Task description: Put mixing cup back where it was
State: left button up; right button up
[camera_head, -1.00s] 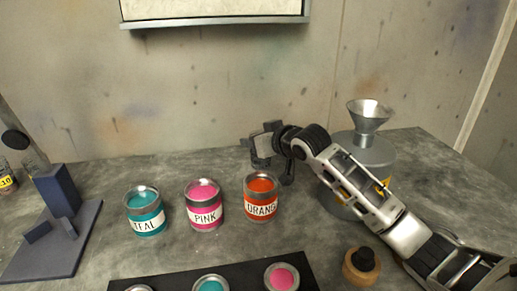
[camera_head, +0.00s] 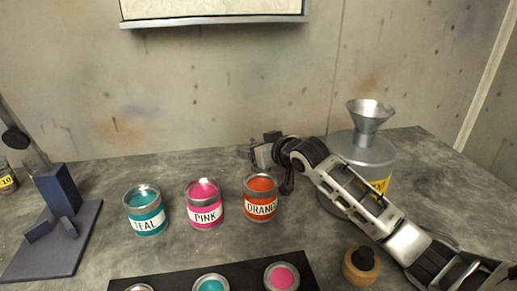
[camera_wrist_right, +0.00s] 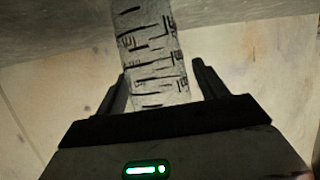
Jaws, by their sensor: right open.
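The mixing cup (camera_wrist_right: 155,50), pale and translucent with black measuring marks, shows in the right wrist view between the two dark fingers of my right gripper (camera_wrist_right: 160,85). The fingers are apart, with a gap visible on either side of the cup near their tips. In the head view my right gripper (camera_head: 264,150) is low over the table, behind the orange paint can (camera_head: 260,198). I cannot clearly make out the cup there, as the gripper covers that spot. My left gripper is not in view.
Teal (camera_head: 146,210) and pink (camera_head: 204,205) cans stand left of the orange one. A grey container (camera_head: 372,150) with a funnel (camera_head: 369,115) stands behind my right arm. A dark blue stand (camera_head: 58,190) is at left. A wooden-based knob (camera_head: 360,266) sits at front right.

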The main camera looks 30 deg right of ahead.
jog(key=p+v, duration=0.3)
jog(key=shift+s+r+p, duration=0.2)
jog(key=shift+r+p, duration=0.2)
jog(key=shift+r, duration=0.1)
pick_arm(q)
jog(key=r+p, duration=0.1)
jog(key=p, duration=0.1)
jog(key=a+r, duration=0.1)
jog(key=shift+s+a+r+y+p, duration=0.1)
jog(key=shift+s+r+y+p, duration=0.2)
jog(key=shift+p, duration=0.1)
pick_arm(e)
jog(key=v, duration=0.3)
jog(key=shift+s+d+f, duration=0.1)
jog(key=shift+s+d, duration=0.05)
jog(key=shift+s, duration=0.3)
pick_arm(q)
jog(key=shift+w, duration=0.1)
